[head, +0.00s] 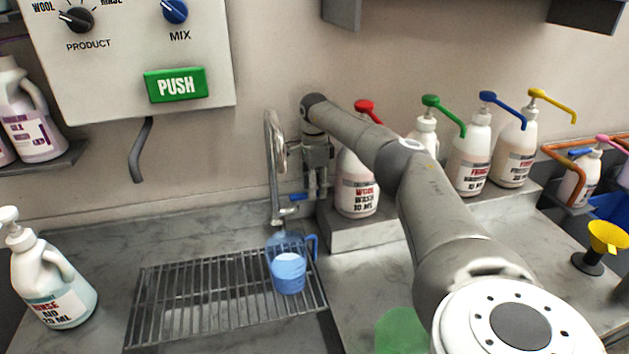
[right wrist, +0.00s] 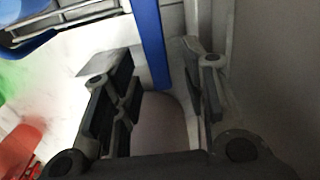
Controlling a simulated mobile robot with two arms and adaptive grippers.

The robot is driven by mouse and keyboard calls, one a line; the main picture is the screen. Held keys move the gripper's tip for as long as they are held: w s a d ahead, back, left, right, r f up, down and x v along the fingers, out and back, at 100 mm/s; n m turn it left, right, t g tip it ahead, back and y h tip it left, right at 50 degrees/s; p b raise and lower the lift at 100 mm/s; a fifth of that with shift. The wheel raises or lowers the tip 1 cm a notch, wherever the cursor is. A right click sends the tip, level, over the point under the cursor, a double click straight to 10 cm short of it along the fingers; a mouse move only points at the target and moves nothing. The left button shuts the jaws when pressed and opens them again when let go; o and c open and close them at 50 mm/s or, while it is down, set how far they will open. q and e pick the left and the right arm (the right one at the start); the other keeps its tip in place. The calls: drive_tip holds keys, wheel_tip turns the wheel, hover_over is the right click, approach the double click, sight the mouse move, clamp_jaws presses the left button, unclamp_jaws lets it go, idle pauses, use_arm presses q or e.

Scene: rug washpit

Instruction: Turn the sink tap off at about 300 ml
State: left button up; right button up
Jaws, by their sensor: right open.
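The metal sink tap (head: 275,160) stands against the back wall with a curved neck. Its blue lever (head: 298,197) sticks out to the right near its base. A translucent blue measuring jug (head: 289,272) stands upright on the grate under the tap, partly filled with pale liquid. I cannot read its level marks or tell whether water is running. My right gripper (head: 317,192) points down just right of the tap, open, close to the lever. In the right wrist view a blue bar, the lever (right wrist: 150,45), shows between the open fingers (right wrist: 157,68). My left gripper is out of view.
A wire drain grate (head: 200,295) covers the sink. The wool wash pump bottle (head: 358,185) stands close right of the gripper, with several more pump bottles beyond. A rinse aid bottle (head: 50,275) is at left. A control box (head: 130,60) hangs above.

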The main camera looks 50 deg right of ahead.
wheel_tip(320, 180, up, 12)
drive_tip(key=shift+f, duration=0.25)
drive_tip(key=shift+f, duration=0.1)
idle(0.5)
